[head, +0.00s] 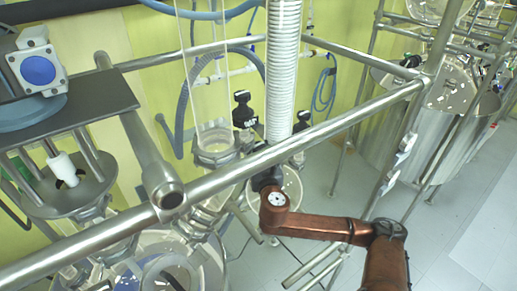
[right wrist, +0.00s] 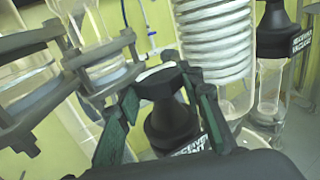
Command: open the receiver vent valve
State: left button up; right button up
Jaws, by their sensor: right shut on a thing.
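The receiver vent valve (right wrist: 172,122) is a black knob-topped fitting with a white-lettered label, partly readable in the right wrist view. My right gripper (right wrist: 160,88) has its green-padded fingers on either side of the valve's black top and is shut on it. In the head view my copper-coloured right arm reaches in from the lower right, and the dark right gripper (head: 267,179) is beside the coil column's lower end. There the gripper and wrist hide most of the valve. My left gripper is not in view.
A similar black valve labelled receiver vacuum (right wrist: 283,40) stands to the right in the wrist view. A white coiled glass column (right wrist: 215,40) is behind. A metal frame rail (head: 300,130) crosses above my right wrist. Clamped glass tubes (head: 213,140) stand close on the left.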

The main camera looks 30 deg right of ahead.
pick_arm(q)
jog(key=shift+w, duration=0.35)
pick_arm(e)
jog(key=shift+d+n+y, duration=0.1)
jog(key=shift+n+y, duration=0.2)
jog(key=shift+y, duration=0.1)
jog(key=shift+t+y, duration=0.3)
jog(key=n+y+b, duration=0.1)
jog(key=n+y, duration=0.1)
jog(key=y, duration=0.1)
jog(key=shift+f+n+t+b, duration=0.1)
jog(key=shift+n+t+b, duration=0.2)
jog(key=shift+b, duration=0.05)
jog(key=n+y+b, duration=0.2)
jog(key=y, duration=0.1)
jog(key=n+y+b, duration=0.2)
jog(key=y+b, duration=0.1)
jog(key=y, duration=0.1)
jog(key=shift+g+b, duration=0.35)
jog(key=shift+g, duration=0.05)
pick_arm(q)
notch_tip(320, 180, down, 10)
jog(key=b, duration=0.2)
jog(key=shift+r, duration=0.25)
pick_arm(e)
jog(key=shift+r+n+g+y, duration=0.2)
jog(key=shift+n+g+y, duration=0.3)
jog(key=shift+n+y, duration=0.75)
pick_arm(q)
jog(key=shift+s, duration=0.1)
